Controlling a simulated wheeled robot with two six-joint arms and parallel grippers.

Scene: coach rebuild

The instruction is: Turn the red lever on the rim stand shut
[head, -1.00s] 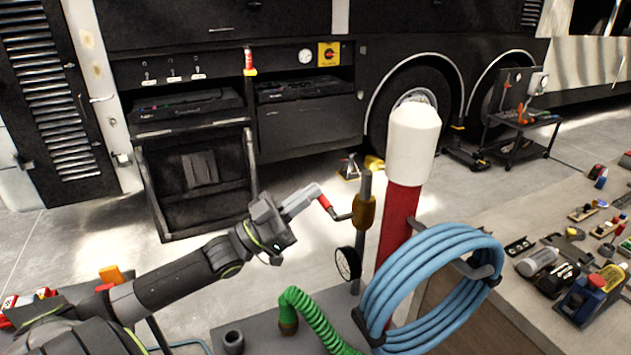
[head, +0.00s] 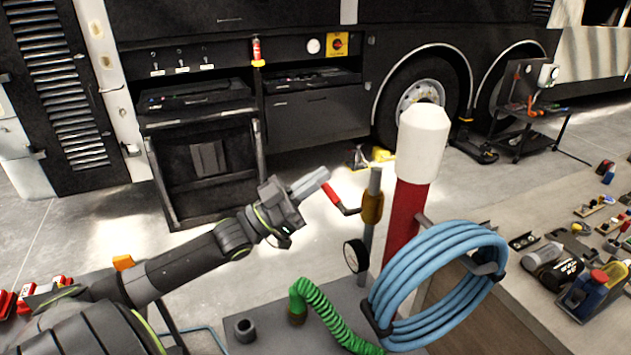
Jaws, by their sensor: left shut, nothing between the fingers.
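The red lever (head: 332,195) sticks out to the left from the brass-coloured valve (head: 372,207) on the upright grey pipe of the rim stand (head: 367,240). Its red grip points up and left, and a dark crank joins it to the valve. My left gripper (head: 322,177) is shut and empty, with its fingertips close by the upper end of the red grip. I cannot tell whether they touch it. My right gripper is not in view.
A red and white post (head: 405,210) with a coiled blue hose (head: 425,268) stands just right of the pipe. A green coiled hose (head: 325,312) rises from the grey base plate (head: 268,335). A workbench with tools (head: 520,275) lies right. Open floor lies behind the lever.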

